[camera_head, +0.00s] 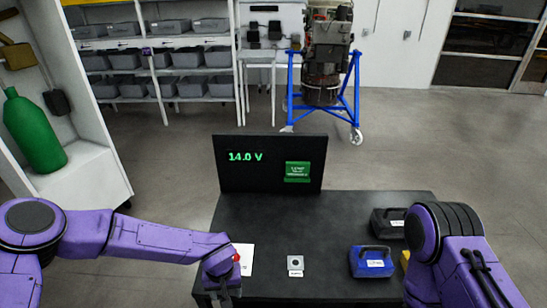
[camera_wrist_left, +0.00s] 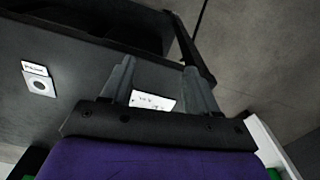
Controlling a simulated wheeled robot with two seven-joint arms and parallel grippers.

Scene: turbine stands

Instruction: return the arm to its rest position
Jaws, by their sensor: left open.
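My left arm (camera_head: 150,238) comes in from the left, purple, and bends down at the left front corner of the dark table (camera_head: 370,207). My left gripper (camera_wrist_left: 160,78) is open, its two grey fingers apart with nothing held between them. Beyond the fingers a white card (camera_wrist_left: 153,102) lies on the table; it also shows beside my wrist in the head view (camera_head: 246,258). My right arm (camera_head: 452,250) is at the right front; its gripper is out of view.
A small grey square piece (camera_head: 295,262) with a label lies mid-table. A blue case (camera_head: 371,262) and a black case (camera_head: 386,222) stand at the right. A black display (camera_head: 270,165) reading 14.0 V stands at the back edge. A blue-framed stand (camera_head: 325,95) is beyond.

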